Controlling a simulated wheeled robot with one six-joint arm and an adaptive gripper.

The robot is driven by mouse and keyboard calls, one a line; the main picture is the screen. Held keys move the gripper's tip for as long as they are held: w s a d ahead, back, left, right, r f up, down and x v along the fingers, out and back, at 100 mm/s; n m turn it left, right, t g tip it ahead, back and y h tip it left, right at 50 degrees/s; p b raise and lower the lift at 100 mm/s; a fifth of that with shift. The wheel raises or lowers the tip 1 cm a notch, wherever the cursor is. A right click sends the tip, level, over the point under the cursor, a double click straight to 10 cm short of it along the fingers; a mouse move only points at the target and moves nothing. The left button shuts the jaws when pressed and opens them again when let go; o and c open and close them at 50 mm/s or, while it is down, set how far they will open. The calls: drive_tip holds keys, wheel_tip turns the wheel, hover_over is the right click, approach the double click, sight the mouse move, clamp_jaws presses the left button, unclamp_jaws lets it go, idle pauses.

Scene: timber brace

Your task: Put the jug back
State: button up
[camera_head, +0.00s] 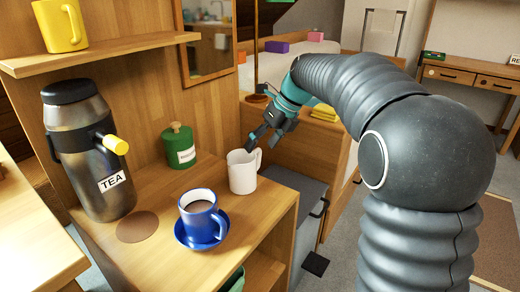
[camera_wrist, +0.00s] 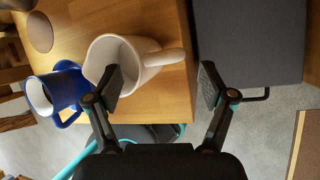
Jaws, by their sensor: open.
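The white jug (camera_head: 242,173) stands upright on the wooden counter (camera_head: 165,262), near its right edge, with its handle toward the upper right. In the wrist view the jug (camera_wrist: 125,65) shows its open mouth, and its handle points right. My gripper (camera_head: 264,143) is open and empty just above and to the right of the jug. In the wrist view the gripper (camera_wrist: 160,84) has one finger overlapping the jug's mouth and the other beyond the handle's end. The handle lies between them in the picture; I cannot tell whether a finger touches the jug.
A blue cup of dark drink (camera_head: 202,217) stands on a blue saucer (camera_head: 181,237) close by. A tea urn (camera_head: 92,150), a round brown mark (camera_head: 137,227) and a green canister (camera_head: 179,147) are farther left. A yellow mug (camera_head: 60,27) sits on the shelf (camera_head: 125,47).

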drive_tip(key=p+v, duration=0.1)
drive_tip(key=v, duration=0.8)
drive_tip(key=s+d+n+t+h, duration=0.1)
drive_tip(key=s+d+n+h, duration=0.1)
drive_tip(key=s+n, duration=0.6)
drive_tip(key=s+d+f+n+t+h, duration=0.1)
drive_tip(key=s+d+f+n, duration=0.1)
drive_tip(key=s+f+n, duration=0.2)
drive_tip(key=s+d+f+n+t+h, duration=0.1)
drive_tip(key=s+f+n, duration=0.3)
drive_tip(key=s+n, duration=0.5)
drive_tip(key=s+d+f+n+t+h, duration=0.1)
drive_tip(key=s+d+f+n, duration=0.2)
drive_tip(key=s+n, duration=0.4)
drive_tip(key=s+f, duration=0.1)
drive_tip(key=s, duration=0.1)
drive_tip(key=shift+s+f, duration=0.3)
